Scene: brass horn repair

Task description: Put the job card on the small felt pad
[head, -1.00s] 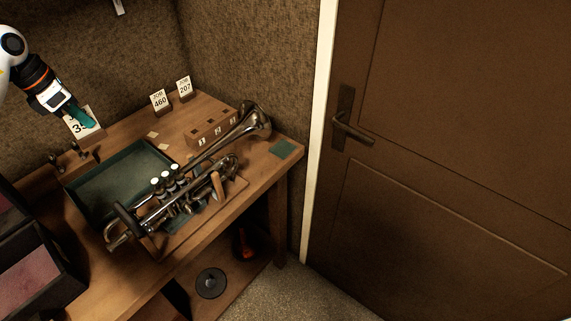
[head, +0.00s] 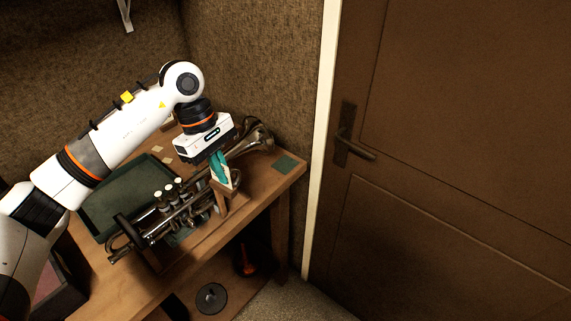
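My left gripper (head: 220,168) has green fingers and points down above the trumpet. It is shut on a white job card (head: 235,177) with a wooden foot (head: 223,196); the fingers cover much of the card's face. The small felt pad (head: 285,163) is a green square lying bare near the bench's right corner. The held card is to the left of the pad and apart from it. My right gripper is not in view.
A green-lined tray (head: 120,196) sits at left. My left arm hides the back of the bench. A brown door (head: 450,150) stands at right.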

